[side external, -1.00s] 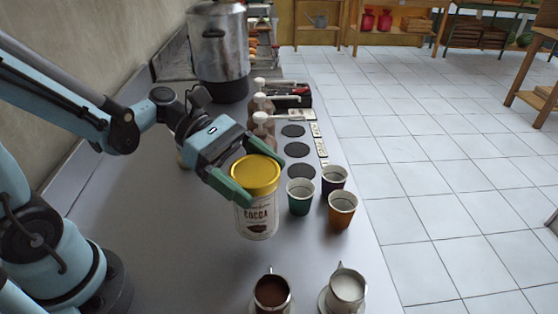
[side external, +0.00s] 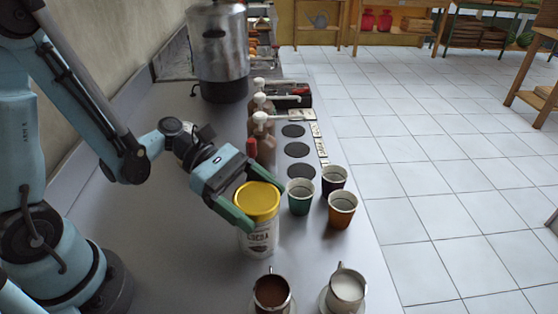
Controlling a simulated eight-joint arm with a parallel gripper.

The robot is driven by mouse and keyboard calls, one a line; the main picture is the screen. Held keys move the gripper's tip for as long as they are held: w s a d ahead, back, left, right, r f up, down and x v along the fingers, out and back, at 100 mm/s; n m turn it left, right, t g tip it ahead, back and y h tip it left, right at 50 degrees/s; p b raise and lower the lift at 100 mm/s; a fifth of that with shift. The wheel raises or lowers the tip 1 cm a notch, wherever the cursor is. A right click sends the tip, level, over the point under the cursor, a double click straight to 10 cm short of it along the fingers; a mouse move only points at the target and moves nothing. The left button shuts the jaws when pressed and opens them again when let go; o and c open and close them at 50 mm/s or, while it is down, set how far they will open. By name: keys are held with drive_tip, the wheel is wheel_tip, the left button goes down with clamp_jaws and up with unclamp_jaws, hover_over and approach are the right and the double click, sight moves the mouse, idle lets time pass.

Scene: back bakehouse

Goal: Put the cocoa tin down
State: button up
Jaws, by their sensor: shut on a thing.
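The tin is left of the green cup and behind the two jugs.
A green cup (side external: 299,197), a purple cup (side external: 334,179) and an orange cup (side external: 342,211) stand close on the right. Pump bottles (side external: 264,140) stand behind. The counter left of the tin is clear.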

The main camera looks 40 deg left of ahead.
drive_tip(key=o, duration=1.6)
drive_tip(key=shift+o, duration=0.2)
drive_tip(key=a+r+m+t+y, duration=0.2)
drive_tip(key=a+m+y, duration=0.4)
drive_tip(key=m, duration=0.4)
drive_tip(key=a+r+m+t+y, duration=0.2)
drive_tip(key=a+m+y, duration=0.5)
drive_tip(key=m, duration=0.3)
drive_tip(key=shift+a+r+t, duration=0.15)
drive_tip(key=shift+r+t, duration=0.15)
drive_tip(key=shift+r, duration=0.1)
